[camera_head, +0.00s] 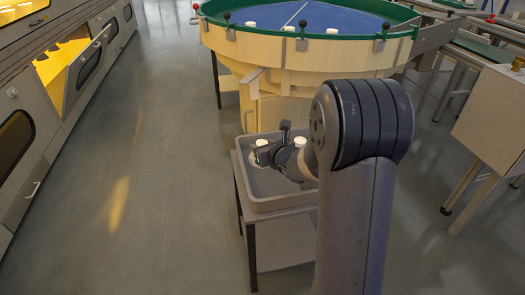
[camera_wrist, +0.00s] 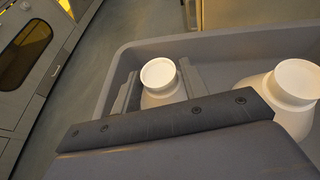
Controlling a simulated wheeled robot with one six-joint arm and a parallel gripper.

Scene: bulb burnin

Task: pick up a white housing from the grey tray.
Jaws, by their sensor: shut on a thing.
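The grey tray (camera_head: 287,204) stands on a small stand in front of my arm. In the wrist view its rim (camera_wrist: 215,42) runs behind the housings. My gripper (camera_wrist: 158,80) reaches into the tray, with one finger on each side of a white housing (camera_wrist: 160,76). It is shut on this housing, which has a round, flat-topped neck and looks upright. Part of its lower body is hidden by the gripper. A second white housing (camera_wrist: 290,95) stands to the right, apart from the held one. In the head view my gripper (camera_head: 262,154) is at the tray's left side.
A round table (camera_head: 270,52) with a blue top and green rim stands behind the tray, with several white pieces along its near edge. Grey cabinets (camera_head: 50,110) with a lit opening line the left. A bench (camera_head: 495,115) stands at right. The floor at left is clear.

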